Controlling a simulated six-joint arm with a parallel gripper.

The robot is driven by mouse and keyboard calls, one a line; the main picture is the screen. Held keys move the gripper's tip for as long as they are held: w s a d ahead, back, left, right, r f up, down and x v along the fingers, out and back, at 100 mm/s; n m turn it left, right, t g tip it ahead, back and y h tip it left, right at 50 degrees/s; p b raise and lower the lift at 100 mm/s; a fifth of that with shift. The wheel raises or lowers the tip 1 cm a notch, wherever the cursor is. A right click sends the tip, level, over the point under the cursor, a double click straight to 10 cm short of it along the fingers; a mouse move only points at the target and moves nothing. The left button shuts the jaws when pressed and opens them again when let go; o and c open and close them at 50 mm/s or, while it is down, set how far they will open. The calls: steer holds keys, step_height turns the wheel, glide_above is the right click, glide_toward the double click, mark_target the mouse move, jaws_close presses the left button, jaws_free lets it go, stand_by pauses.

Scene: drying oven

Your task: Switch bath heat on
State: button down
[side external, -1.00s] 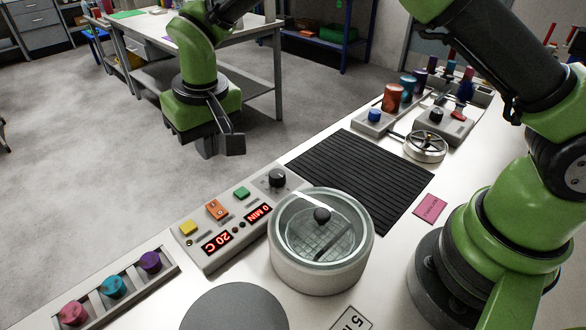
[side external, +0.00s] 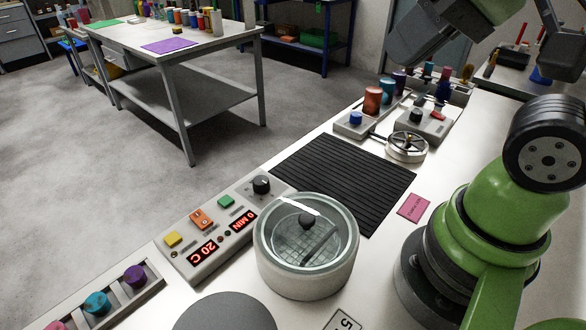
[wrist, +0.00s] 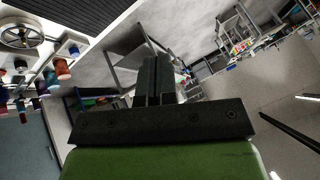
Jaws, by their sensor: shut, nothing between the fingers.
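The control panel (side external: 205,262) is a grey box in the side external view. It carries an orange rocker switch (side external: 201,219), a yellow button (side external: 173,239), a green button (side external: 226,202) and a black knob (side external: 261,184). Its red displays read 20 C (side external: 202,253) and 0 MIN (side external: 243,221). I cannot tell which way the rocker is tipped. The round bath (side external: 305,272) with a glass lid and black lid knob stands right of the panel. In the wrist view my gripper (wrist: 158,66) has its fingers together, empty, and away from the panel.
A black ribbed mat (side external: 345,180) lies behind the bath. Beyond it are a handwheel (side external: 407,148), a blue-button box (side external: 355,119) and coloured cylinders (side external: 373,100). A pink card (side external: 414,207) lies right of the mat. A rack with coloured knobs (side external: 112,298) is at lower left.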

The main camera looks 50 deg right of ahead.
steer(key=shift+s+f, duration=0.2)
steer(key=shift+s, duration=0.2)
steer(key=w+a+n+g, duration=0.1)
steer(key=w+a+g, duration=0.15)
steer(key=w, duration=0.55)
steer(key=w+a+n+g, duration=0.1)
steer(key=w+a, duration=0.3)
steer(key=w, duration=0.3)
steer(key=w+a+f+n+g+h, duration=0.1)
steer(key=w+a+f, duration=0.3)
steer(key=f, duration=0.2)
steer(key=w+a+f+n+g+h, duration=0.1)
steer(key=w+a+f, duration=0.3)
steer(key=f, duration=0.3)
steer(key=shift+w+a+f, duration=0.15)
steer(key=shift+a+f, duration=0.15)
steer(key=shift+a, duration=0.4)
steer(key=shift+f, duration=0.1)
